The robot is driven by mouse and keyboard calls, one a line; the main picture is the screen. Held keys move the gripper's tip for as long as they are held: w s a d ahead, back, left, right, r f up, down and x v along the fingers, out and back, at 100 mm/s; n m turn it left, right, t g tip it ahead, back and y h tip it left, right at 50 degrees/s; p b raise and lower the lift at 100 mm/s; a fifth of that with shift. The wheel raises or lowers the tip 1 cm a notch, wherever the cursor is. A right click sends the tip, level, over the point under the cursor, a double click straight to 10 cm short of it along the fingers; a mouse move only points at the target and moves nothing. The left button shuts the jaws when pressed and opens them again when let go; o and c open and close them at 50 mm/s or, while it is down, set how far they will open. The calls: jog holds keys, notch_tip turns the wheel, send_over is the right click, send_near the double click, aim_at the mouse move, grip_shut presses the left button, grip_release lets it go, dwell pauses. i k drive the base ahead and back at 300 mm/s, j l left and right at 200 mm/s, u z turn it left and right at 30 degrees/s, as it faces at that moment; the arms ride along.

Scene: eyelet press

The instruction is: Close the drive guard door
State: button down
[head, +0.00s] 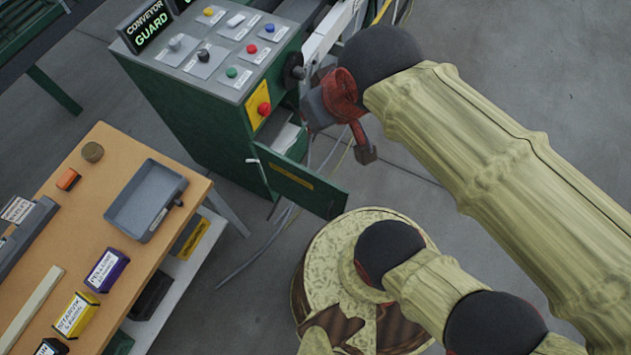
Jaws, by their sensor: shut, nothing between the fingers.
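A green control cabinet (185,115) stands at the top middle, with a grey sloped button panel (215,50) on top. A green panel with a yellow label strip (305,185) stands out from the cabinet's lower right side, apparently the guard door, open. A pale handle (253,161) shows near its left end. Behind it is an opening with something whitish inside. My gripper (364,153) is above and to the right of this panel, pointing downward in the picture. Its fingers are shut and empty, and it appears apart from the door.
A wooden-topped workbench (160,255) at lower left holds a grey tray (145,200), labelled boxes (107,270) and small parts. A conveyor frame (330,30) lies behind my gripper. Grey floor is clear at right.

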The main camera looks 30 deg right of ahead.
aim_at(326, 200)
jog(key=k+l, duration=0.35)
jog(key=l, duration=0.15)
jog(key=k+l+z, duration=0.1)
jog(key=k+l, duration=0.3)
jog(key=l, duration=0.1)
